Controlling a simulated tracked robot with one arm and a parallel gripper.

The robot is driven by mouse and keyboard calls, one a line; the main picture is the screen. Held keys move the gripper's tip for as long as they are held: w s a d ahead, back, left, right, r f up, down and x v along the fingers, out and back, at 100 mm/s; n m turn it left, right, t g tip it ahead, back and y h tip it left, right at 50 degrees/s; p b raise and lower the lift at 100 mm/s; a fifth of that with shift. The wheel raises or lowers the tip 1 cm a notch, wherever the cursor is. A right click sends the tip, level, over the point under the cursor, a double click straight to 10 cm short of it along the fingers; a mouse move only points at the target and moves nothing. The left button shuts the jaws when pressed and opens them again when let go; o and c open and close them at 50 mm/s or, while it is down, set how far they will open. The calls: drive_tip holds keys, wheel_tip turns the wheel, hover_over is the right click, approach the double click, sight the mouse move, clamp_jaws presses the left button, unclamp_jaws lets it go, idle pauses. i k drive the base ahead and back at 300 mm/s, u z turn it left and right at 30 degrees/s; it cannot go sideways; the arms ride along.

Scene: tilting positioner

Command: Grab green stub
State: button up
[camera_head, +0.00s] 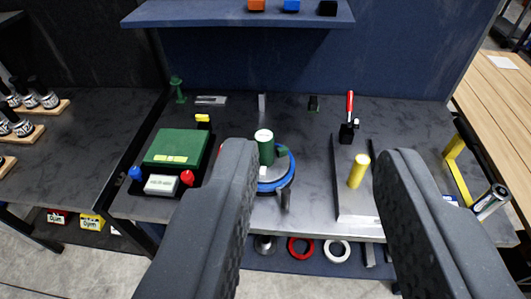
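The green stub (266,151) is a short upright green cylinder with a white top. It stands on the round positioner (285,180), which has a blue ring and a grey disc, near the middle of the dark table. My gripper (325,165) is open, with its two black fingers wide apart in the foreground and nothing between them in its grasp. The stub shows just right of the left finger's tip and appears farther away than the fingers. The left finger hides part of the positioner's left side.
A yellow cylinder (358,170) stands on a grey plate (347,205) to the right, with a red-handled clamp (349,120) behind it. A green box (176,147) lies in a black tray at left. A blue shelf (230,13) hangs above the back.

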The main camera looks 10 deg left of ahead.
sight(264, 137)
drive_tip(key=k, duration=1.05)
drive_tip(key=u, duration=0.45)
drive_tip(key=i, duration=1.55)
drive_tip(key=z, duration=0.65)
drive_tip(key=i, duration=0.4)
drive_tip(key=z, duration=0.3)
